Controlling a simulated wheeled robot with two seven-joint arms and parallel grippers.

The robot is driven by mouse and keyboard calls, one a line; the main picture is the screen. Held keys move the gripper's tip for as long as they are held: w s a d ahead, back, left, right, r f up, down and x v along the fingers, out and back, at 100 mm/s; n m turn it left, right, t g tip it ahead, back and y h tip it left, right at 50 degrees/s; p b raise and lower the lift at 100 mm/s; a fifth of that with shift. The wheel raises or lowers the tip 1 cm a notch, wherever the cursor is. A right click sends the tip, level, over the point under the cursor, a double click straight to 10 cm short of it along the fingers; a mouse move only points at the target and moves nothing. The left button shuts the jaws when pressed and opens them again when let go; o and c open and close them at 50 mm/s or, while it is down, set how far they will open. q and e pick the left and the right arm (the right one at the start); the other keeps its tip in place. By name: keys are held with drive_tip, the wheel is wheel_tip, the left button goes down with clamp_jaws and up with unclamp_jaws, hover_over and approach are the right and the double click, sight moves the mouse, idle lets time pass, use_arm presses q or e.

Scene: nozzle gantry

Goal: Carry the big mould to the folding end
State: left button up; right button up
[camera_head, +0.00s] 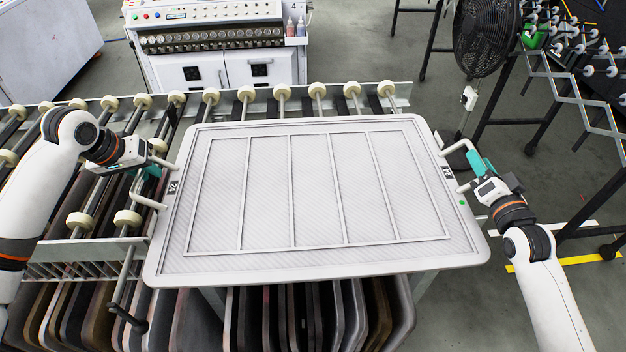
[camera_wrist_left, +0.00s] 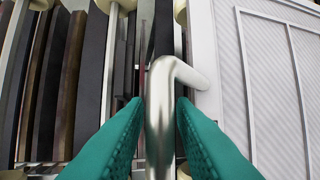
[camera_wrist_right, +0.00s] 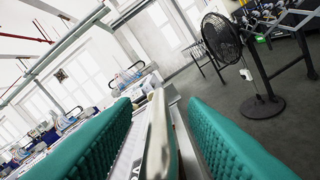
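The big mould (camera_head: 318,265) is a wide pale grey tray with a ribbed panel, lying roughly level at the centre of the head view. It has a metal bar handle on each short side, beside a "24" label. My left gripper (camera_head: 152,172) is at the left handle (camera_head: 150,203); in the left wrist view its teal fingers close on the bar (camera_wrist_left: 161,110) from both sides. My right gripper (camera_head: 476,166) is at the right handle (camera_head: 459,146). In the right wrist view its fingers stand apart with the bar (camera_wrist_right: 157,135) between them and gaps on both sides.
A roller conveyor (camera_head: 283,92) runs behind and left of the mould. Several dark moulds (camera_head: 290,315) stand upright below it. A control cabinet (camera_head: 218,50) is behind.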

use_arm(q)
drive_tip(key=shift+w+f, duration=0.1)
drive_tip(key=shift+f, duration=0.3)
use_arm(e)
drive_tip(key=shift+w, duration=0.4)
use_arm(q)
clamp_jaws()
use_arm(e)
drive_tip(key=c, duration=0.6)
clamp_jaws()
use_arm(q)
drive_tip(key=shift+a, duration=0.1)
